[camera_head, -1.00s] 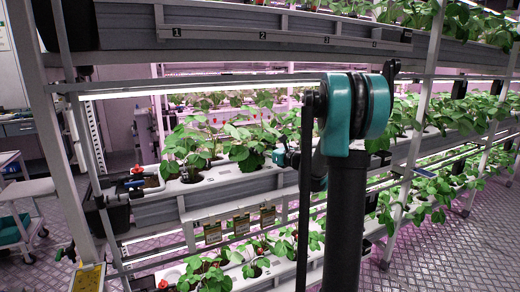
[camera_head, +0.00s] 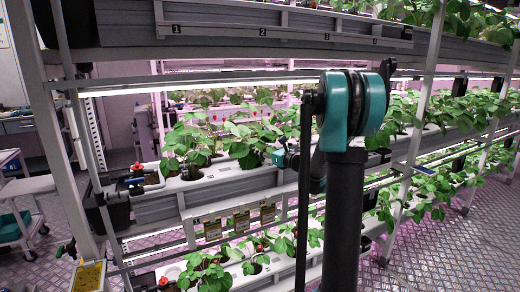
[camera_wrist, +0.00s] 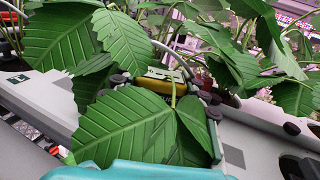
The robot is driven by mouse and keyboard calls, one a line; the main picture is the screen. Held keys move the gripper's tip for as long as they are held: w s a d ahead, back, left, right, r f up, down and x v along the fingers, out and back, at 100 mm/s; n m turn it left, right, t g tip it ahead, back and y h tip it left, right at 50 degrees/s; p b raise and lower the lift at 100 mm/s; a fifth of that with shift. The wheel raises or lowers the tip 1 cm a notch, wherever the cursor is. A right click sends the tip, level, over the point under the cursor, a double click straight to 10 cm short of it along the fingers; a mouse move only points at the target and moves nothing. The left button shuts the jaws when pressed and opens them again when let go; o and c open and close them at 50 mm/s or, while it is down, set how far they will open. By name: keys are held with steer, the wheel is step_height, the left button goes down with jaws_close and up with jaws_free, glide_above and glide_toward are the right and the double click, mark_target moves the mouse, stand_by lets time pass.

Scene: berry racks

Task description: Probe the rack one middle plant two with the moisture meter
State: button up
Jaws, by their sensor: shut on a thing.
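In the wrist view my gripper's teal body (camera_wrist: 140,170) is at the bottom edge. Its dark fingers (camera_wrist: 165,90) are partly behind large green leaves, shut on a yellow thing (camera_wrist: 150,85), which looks like the moisture meter. Its probe end is hidden, so I cannot tell whether it is in the soil. In the head view the middle shelf (camera_head: 215,190) of the near rack carries leafy plants. The second plant from the left (camera_head: 242,145) has a teal part of my arm just to its right. My gripper is not clear there.
The first plant (camera_head: 185,145) stands to the left on the middle shelf. A rack post (camera_head: 425,90) rises at the right. A numbered upper shelf (camera_head: 280,45) hangs above and a lower plant row (camera_head: 215,270) lies below. A cart (camera_head: 25,190) stands at the far left.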

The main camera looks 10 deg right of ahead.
steer(key=shift+f, duration=0.25)
steer(key=shift+f, duration=0.3)
steer(key=shift+f, duration=0.15)
steer(key=o, duration=1.8)
steer(key=shift+r, duration=3)
